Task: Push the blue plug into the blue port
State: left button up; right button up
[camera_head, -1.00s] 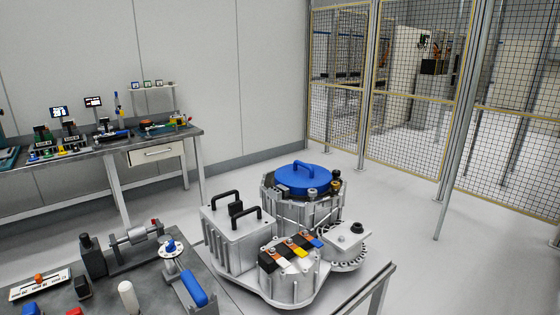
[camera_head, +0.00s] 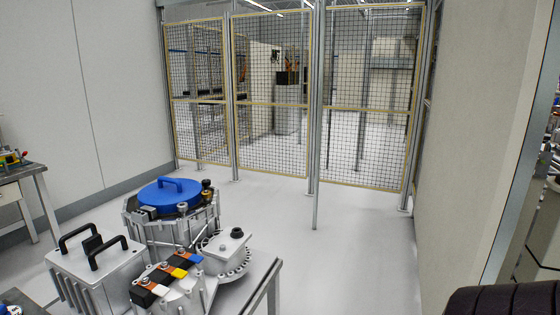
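The stator housing (camera_head: 190,232) stands on a table at the lower left of the head view, with a round blue lid (camera_head: 158,194) and a handle on top. At its front is a terminal block with a row of coloured pieces: orange and black, yellow, white and a small blue piece (camera_head: 194,258) at the right end. I cannot tell whether this blue piece is the blue plug or the blue port. No other blue plug can be made out. Neither of my grippers is in view.
A grey box with two black handles (camera_head: 95,268) stands left of the housing. The table's right edge (camera_head: 272,283) lies close by. Open floor (camera_head: 345,245) stretches to the right, up to a mesh fence (camera_head: 270,140) and a pale wall (camera_head: 465,140).

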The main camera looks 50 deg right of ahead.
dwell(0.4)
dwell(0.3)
pick_arm(q)
jog(key=shift+b, duration=0.45)
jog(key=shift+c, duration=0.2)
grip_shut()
dwell(0.6)
